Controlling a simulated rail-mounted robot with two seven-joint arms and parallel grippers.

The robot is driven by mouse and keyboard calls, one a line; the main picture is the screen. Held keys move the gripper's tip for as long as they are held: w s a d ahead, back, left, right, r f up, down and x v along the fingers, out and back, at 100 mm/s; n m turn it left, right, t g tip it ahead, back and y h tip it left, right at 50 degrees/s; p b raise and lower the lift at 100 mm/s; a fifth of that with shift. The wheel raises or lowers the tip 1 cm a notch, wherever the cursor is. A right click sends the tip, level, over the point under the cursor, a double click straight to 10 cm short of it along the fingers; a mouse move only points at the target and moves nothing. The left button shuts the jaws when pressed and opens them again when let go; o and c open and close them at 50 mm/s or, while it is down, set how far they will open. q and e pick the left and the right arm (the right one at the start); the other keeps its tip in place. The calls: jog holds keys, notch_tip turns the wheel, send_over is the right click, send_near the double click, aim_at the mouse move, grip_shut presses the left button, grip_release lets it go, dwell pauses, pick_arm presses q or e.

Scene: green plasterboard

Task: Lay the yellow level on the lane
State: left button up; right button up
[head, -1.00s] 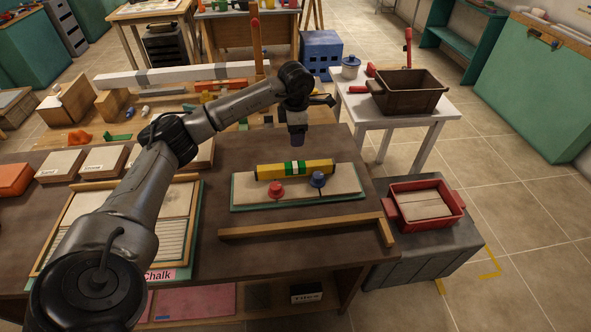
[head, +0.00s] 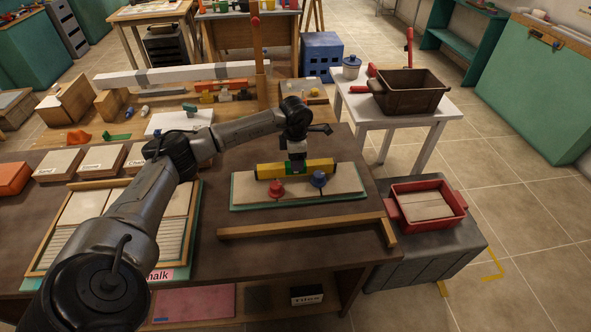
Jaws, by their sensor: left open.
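The yellow level (head: 320,167) lies lengthwise along the back part of a pale board with a green edge (head: 345,181) on the brown workbench. My left gripper (head: 297,162) points down over the middle of the level, at or just above it. It is open, and its body hides the level's green and white middle. Whether the fingers straddle the level is too small to tell. A red knob (head: 276,188) and a blue knob (head: 319,179) stand on the board in front of the level. I cannot make out which surface is the lane. My right gripper is not in view.
An L-shaped wooden strip (head: 300,228) lies in front of the board. A tiled tray (head: 185,225) and sample tiles sit left. A red bin (head: 430,207) stands right, below a white table (head: 395,124).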

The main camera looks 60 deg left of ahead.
pick_arm(q)
notch_tip(320, 180, down, 3)
jog(key=shift+r, duration=0.2)
jog(key=c, duration=1.1)
jog(key=shift+r, duration=0.15)
